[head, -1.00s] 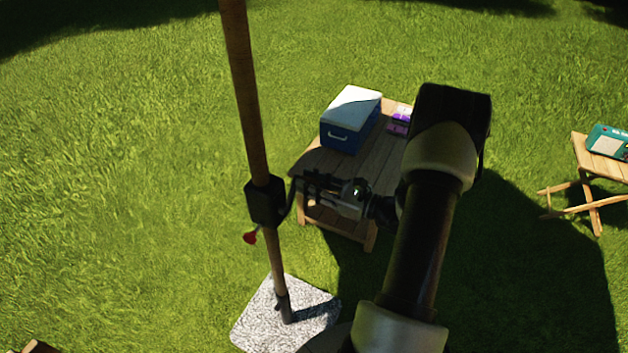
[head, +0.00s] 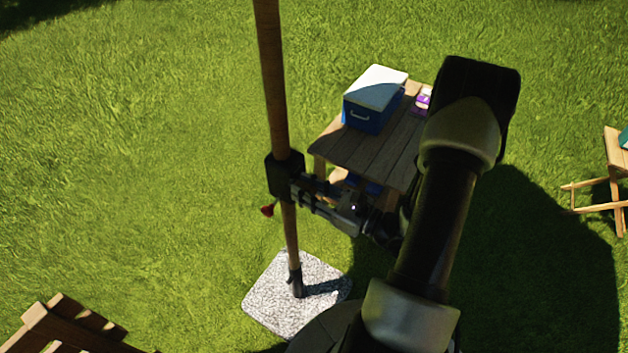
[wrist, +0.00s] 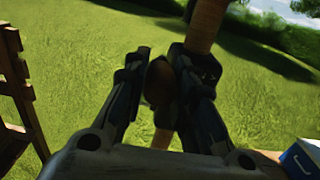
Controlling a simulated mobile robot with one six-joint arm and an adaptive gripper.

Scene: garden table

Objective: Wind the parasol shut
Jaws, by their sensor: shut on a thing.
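The parasol's wooden pole (head: 272,75) stands upright in a speckled stone base (head: 270,305); its canopy is out of view. In the wrist view my gripper (wrist: 162,82) is shut on a dark brown rounded knob (wrist: 158,84), apparently the crank handle. The crank arm is hidden behind the fingers. The pole (wrist: 207,22) shows just behind them.
A wooden table (head: 375,150) behind my gripper carries a blue-and-white cooler (head: 372,105) and a purple item (head: 423,101). A folding stand (head: 612,185) is at the right, wooden slatted furniture (head: 70,325) at lower left. Open grass lies left of the pole.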

